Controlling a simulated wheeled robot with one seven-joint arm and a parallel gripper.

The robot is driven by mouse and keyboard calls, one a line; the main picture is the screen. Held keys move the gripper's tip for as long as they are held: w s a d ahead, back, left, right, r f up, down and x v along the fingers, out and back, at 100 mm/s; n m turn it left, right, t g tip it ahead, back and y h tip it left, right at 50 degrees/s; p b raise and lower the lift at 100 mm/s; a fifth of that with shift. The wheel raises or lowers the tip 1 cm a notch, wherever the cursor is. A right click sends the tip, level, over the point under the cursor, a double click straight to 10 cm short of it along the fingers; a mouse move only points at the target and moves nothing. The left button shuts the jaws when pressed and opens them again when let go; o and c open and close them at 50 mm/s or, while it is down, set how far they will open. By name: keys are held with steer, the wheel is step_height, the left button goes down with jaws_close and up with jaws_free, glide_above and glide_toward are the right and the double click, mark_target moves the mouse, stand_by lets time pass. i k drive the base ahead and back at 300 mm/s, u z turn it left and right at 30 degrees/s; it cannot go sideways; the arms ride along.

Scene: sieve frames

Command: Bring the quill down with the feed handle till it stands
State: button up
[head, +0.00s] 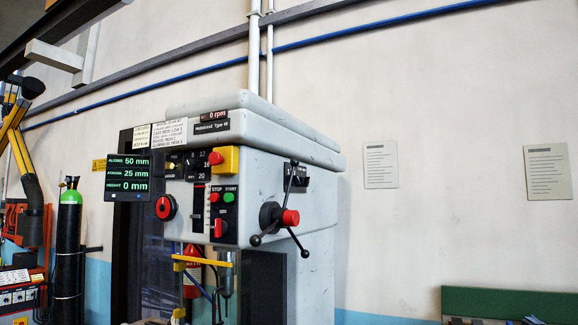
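The grey drilling machine (318,270) stands in the middle of the head view. Its feed handle (270,229) is on the right part of the front, a dark hub with a red cap and thin arms ending in black balls. Two balls show, one low left and one low right. The quill (227,281) points down under the head, left of the handle, with a thin tool at its end. Its lower end is near the picture's bottom edge, and what lies below is out of view. The readout (128,178) shows along 50 mm, across 25 mm, height 0 mm. My gripper is not in view.
A yellow bracket (200,261) sits beside the quill. The speed display (215,115) reads 0 rpm. Red stop (214,197) and green start (228,197) buttons are on the front. A green-topped cylinder (70,235) stands left. The wall right of the machine is mostly bare.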

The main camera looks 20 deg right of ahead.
mark_target(281, 218)
steer(key=z, duration=0.55)
steer(key=i, duration=0.5)
steer(key=z, duration=0.35)
